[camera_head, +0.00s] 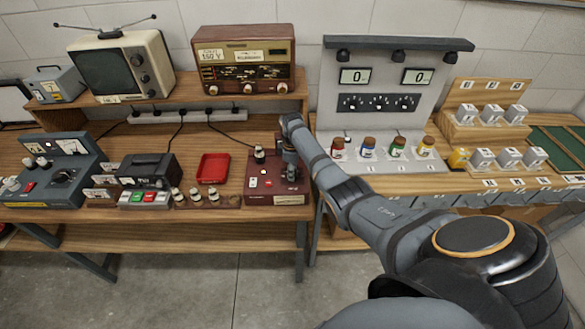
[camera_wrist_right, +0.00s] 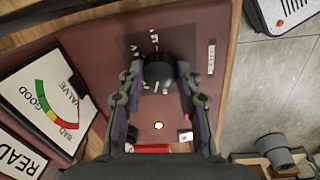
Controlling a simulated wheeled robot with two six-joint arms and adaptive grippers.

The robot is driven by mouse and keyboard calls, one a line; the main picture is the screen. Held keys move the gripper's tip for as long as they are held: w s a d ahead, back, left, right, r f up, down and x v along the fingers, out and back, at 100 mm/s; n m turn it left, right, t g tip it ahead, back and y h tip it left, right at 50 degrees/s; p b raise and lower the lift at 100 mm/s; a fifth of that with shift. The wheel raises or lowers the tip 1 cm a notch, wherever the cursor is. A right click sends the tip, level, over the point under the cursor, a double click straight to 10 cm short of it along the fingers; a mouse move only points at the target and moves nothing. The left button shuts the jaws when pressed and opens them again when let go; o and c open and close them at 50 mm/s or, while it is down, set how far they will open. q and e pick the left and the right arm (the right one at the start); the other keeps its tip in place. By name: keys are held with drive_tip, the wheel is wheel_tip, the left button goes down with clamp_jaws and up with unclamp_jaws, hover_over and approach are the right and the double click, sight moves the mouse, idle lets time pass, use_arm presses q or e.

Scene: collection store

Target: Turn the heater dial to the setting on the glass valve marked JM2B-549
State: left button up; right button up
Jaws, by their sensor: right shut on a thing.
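The valve tester (camera_head: 262,198) is a dark red box at the right end of the left bench. In the right wrist view its maroon panel (camera_wrist_right: 95,45) fills the middle. My right gripper (camera_wrist_right: 160,75) is over the panel with its fingers closed on both sides of a round black dial (camera_wrist_right: 158,70). In the head view the right gripper (camera_head: 290,165) hides the dial. A valve (camera_head: 259,155) stands on the tester's left part. Several valves (camera_head: 178,196) stand in a row left of it; their markings are unreadable. My left gripper is not in view.
A GOOD/BAD meter (camera_wrist_right: 50,100) and a lit lamp (camera_wrist_right: 158,125) are close to the gripper. A red tray (camera_head: 213,168) lies left of the tester. The radio (camera_head: 243,60) stands on the shelf behind. Small bottles (camera_head: 368,147) stand on the right bench.

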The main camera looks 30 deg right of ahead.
drive_tip(key=m+p, duration=0.1)
drive_tip(key=m, duration=0.3)
drive_tip(key=shift+m, duration=0.3)
drive_tip(key=m, duration=0.5)
drive_tip(key=shift+p, duration=0.4)
drive_tip(key=m, duration=0.6)
drive_tip(key=shift+w+m+g, duration=0.1)
drive_tip(key=shift+m+g, duration=0.3)
drive_tip(key=m, duration=0.5)
drive_tip(key=shift+m+b, duration=0.3)
drive_tip(key=shift+b, duration=0.1)
drive_tip(key=o, duration=1.1)
drive_tip(key=shift+o, duration=0.2)
